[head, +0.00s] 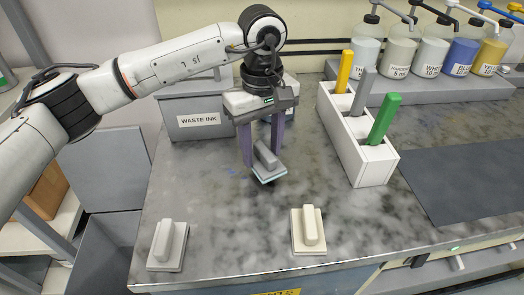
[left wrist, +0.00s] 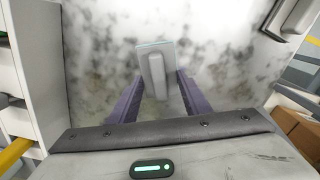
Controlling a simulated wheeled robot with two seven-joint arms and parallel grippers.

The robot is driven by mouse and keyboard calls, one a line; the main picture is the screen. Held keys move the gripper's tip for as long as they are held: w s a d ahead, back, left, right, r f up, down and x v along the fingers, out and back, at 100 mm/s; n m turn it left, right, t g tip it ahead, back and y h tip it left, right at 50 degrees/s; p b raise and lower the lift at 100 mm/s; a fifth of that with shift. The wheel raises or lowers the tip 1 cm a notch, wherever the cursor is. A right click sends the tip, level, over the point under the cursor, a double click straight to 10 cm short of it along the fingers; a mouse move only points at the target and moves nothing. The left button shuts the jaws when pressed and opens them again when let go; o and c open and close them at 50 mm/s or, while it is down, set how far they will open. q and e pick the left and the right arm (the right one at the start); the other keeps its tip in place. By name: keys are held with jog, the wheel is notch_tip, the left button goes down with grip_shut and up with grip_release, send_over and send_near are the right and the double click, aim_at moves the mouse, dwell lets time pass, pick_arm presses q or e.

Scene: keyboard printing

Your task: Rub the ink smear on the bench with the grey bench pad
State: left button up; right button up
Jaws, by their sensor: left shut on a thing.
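My left gripper (head: 262,154) is shut on the grey handle of a bench pad (head: 268,162), which has a pale base with a bluish lower edge. The pad also shows in the left wrist view (left wrist: 156,72), with the purple fingers on both sides of its handle. It is over the middle of the bench (head: 215,220), with a dark patch under its near edge; I cannot tell whether it touches the surface. Faint blue ink marks (head: 232,171) show on the bench just left of the pad. Any ink under the pad is hidden. My right gripper is out of view.
A light grey pad (head: 168,246) and a cream pad (head: 308,231) lie near the front edge. A white rack (head: 358,140) with yellow, grey and green handles stands right. The waste ink box (head: 198,120) is behind left. The front middle is clear.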

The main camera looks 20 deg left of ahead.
pick_arm(q)
notch_tip(320, 180, up, 2)
jog(key=shift+r+p, duration=0.1)
jog(key=shift+p, duration=0.3)
jog(key=shift+r+p, duration=0.8)
jog(key=shift+r, duration=0.7)
